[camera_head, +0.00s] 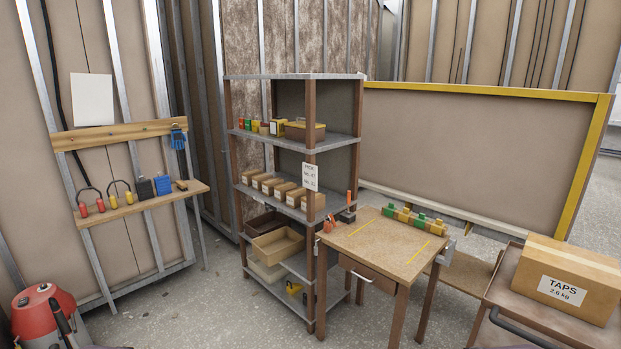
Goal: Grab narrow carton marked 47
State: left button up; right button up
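Several narrow brown cartons (284,190) stand in a row on the middle shelf of the grey-topped shelving unit (338,143). Small white labels show on their front ends, too small to read, so I cannot tell which is marked 47. The carton at the right end (318,201) is partly hidden by a post. A white sign (310,177) on that post reads "PICK" with two numbers below; the upper one looks like 47. Neither of my grippers is in view.
A small wooden table (385,247) stands at the shelf's right front. A trolley (530,315) with a large "TAPS" box (567,279) is at right. A red vacuum cleaner (42,310) stands at lower left. The floor (200,300) before the shelf's left side is clear.

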aim_at(293, 197)
jog(key=i+j, duration=0.25)
jog(key=i+j+z, duration=0.1)
jog(key=i+j, duration=0.2)
jog(key=i+j+z, duration=0.1)
jog(key=i+j, duration=0.15)
jog(key=j, duration=0.2)
jog(key=i+j, duration=0.25)
jog(key=i+j+z, duration=0.1)
jog(key=j, duration=0.4)
jog(key=i+j, duration=0.35)
jog(key=i+j+z, duration=0.15)
jog(key=j, duration=0.25)
jog(key=i+j, duration=0.3)
jog(key=j+z, duration=0.05)
jog(key=j, duration=0.05)
